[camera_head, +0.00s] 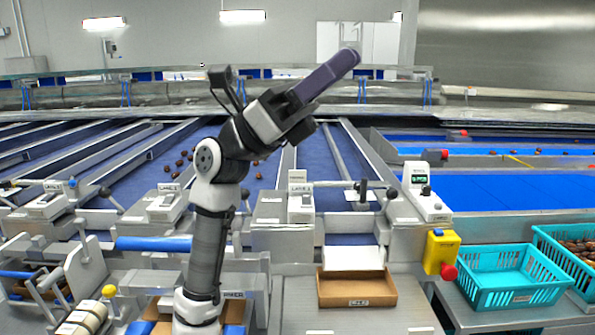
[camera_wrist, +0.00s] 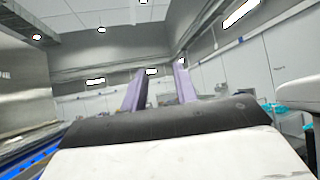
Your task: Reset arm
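My arm rises from the bottom of the head view and bends at the elbow towards the upper right. My gripper (camera_head: 345,59) has purple fingers that point up and to the right, high above the machine. In the wrist view my gripper (camera_wrist: 160,76) shows two purple fingers standing apart, with nothing between them. It is open and empty. The wrist camera looks up at the ceiling and walls. The head view sees the fingers from the side, where they overlap.
Blue conveyor lanes (camera_head: 317,165) carry scattered dates. A brown cardboard box (camera_head: 357,302) sits in front. A teal crate (camera_head: 498,292) stands at right, beside a date-filled crate (camera_head: 562,245). A yellow box with a red button (camera_head: 440,250) is nearby. The air around my gripper is clear.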

